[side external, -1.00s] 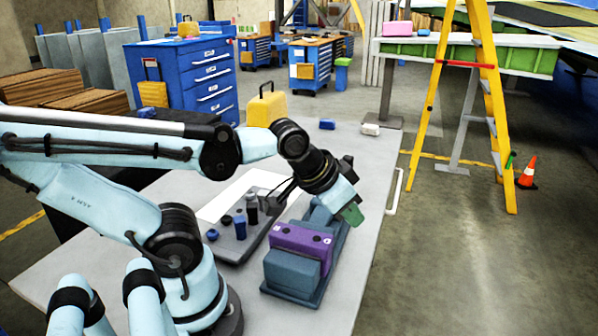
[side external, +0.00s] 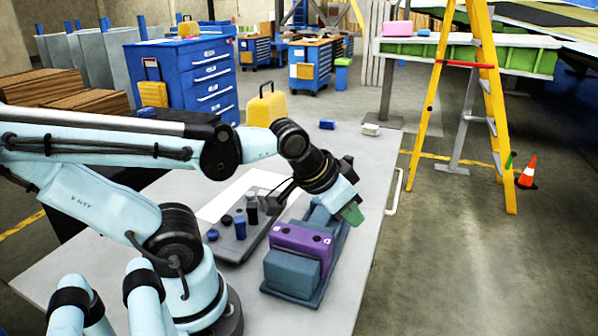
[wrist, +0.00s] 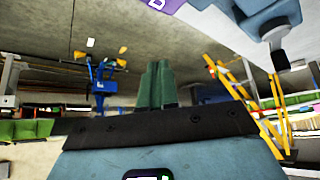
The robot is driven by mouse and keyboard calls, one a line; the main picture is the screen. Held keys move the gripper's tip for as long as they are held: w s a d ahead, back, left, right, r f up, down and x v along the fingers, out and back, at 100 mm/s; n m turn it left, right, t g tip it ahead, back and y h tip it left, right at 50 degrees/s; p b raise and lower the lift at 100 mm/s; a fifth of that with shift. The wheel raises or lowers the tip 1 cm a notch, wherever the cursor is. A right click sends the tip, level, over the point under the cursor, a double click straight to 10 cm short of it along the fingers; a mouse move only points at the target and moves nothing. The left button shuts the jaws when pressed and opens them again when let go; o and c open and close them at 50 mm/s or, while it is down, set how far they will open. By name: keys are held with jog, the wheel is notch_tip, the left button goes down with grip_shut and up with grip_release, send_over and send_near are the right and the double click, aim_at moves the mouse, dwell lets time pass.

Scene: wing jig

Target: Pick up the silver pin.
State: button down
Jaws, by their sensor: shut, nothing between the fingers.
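My gripper (side external: 352,214) has green fingers. It is shut and empty, tilted down to the right above the far end of the teal jig. In the wrist view the fingers (wrist: 157,84) stand together with nothing between them. The jig (side external: 291,277) carries a purple block (side external: 303,241) with dark holes in its top. A dark grey tray (side external: 236,253) to its left holds several small blue, black and grey parts. I cannot pick out a silver pin for certain among them; the parts at the tray's far end are partly hidden by my wrist cables.
A white sheet (side external: 217,207) lies behind the tray. The table (side external: 367,190) is clear right of the jig. A yellow ladder (side external: 428,100) stands beyond.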

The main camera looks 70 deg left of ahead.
jog(key=c, duration=1.8)
grip_release()
jog(key=shift+c, duration=0.2)
jog(key=o, duration=0.7)
notch_tip(320, 180, up, 3)
jog(key=n+g, duration=0.7)
jog(key=n, duration=2.2)
send_over(263, 193)
jog(key=shift+a+f, duration=0.1)
jog(key=shift+f, duration=5.8)
